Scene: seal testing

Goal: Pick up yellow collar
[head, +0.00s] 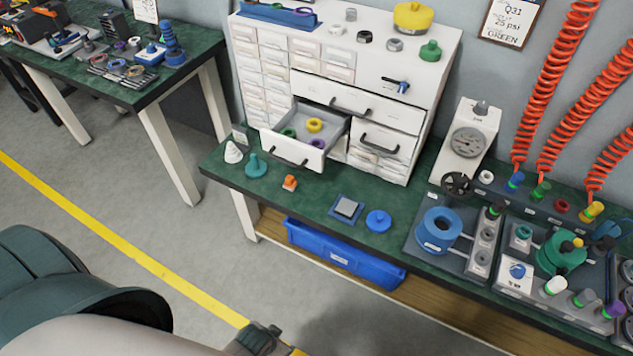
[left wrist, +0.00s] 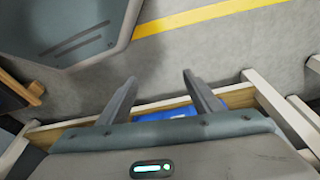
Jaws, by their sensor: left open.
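The yellow collar (head: 314,125) lies in the open drawer (head: 293,153) of the white cabinet, beside a green ring (head: 289,132) and a purple ring (head: 317,143). My left gripper (head: 262,338) is low at the bottom edge of the head view, well away from the drawer and partly cut off. In the left wrist view the left gripper (left wrist: 160,78) has its two fingers spread with nothing between them. The collar does not show in that view. My right gripper is not in view.
The green workbench (head: 320,205) holds a white cone (head: 233,152), a teal part (head: 255,167), an orange part (head: 290,183) and a blue disc (head: 378,220). A pressure gauge (head: 467,142) and test fixtures stand at right. A blue bin (head: 345,255) sits below. Floor in front is clear.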

